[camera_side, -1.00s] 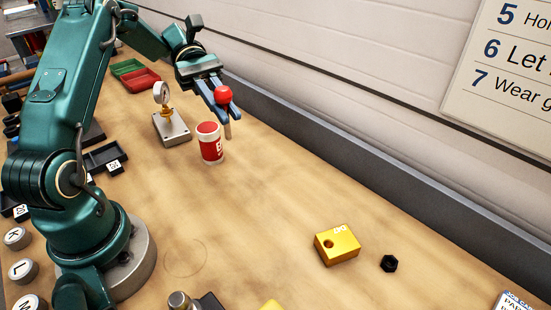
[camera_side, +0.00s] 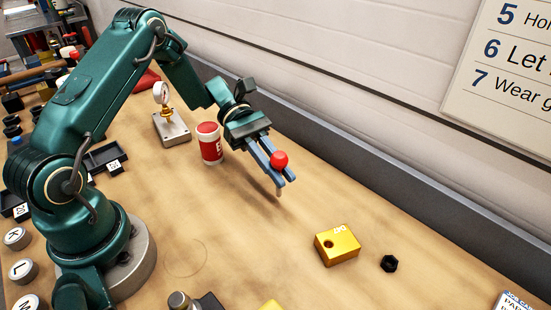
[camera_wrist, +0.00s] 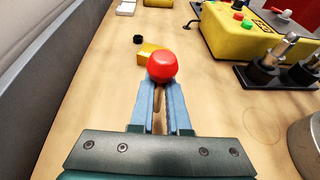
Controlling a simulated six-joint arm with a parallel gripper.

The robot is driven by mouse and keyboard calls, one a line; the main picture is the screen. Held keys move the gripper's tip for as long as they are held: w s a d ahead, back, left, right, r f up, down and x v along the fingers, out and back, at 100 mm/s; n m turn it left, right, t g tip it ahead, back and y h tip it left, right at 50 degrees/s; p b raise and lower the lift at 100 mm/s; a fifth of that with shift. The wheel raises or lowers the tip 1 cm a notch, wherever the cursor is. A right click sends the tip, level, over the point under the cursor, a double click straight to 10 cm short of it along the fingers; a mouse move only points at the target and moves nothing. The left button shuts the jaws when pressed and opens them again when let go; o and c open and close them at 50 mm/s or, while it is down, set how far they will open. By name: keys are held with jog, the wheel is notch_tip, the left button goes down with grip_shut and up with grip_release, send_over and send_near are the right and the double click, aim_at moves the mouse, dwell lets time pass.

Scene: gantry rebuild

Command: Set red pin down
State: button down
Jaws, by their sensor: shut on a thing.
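The red pin (camera_side: 279,159) has a round red head and a thin pale shank that points down. My gripper (camera_side: 281,173) is shut on it, with the blue fingers on either side just under the head. In the side view the shank's tip hangs over bare bench, and I cannot tell how high it is. In the wrist view the red pin (camera_wrist: 162,66) sits at the ends of my gripper's fingers (camera_wrist: 160,92), and its head covers part of the yellow block behind it.
A yellow block (camera_side: 338,246) with a hole and a black nut (camera_side: 389,263) lie ahead to the right. A red and white can (camera_side: 209,145) and a gauge on a grey base (camera_side: 171,126) stand to the left. A grey rail (camera_side: 400,190) runs along the wall. Bench between is clear.

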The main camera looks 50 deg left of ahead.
jog(key=shift+f, duration=1)
jog(key=shift+f, duration=0.2)
jog(key=c, duration=0.9)
grip_release()
jog(key=shift+r, duration=0.1)
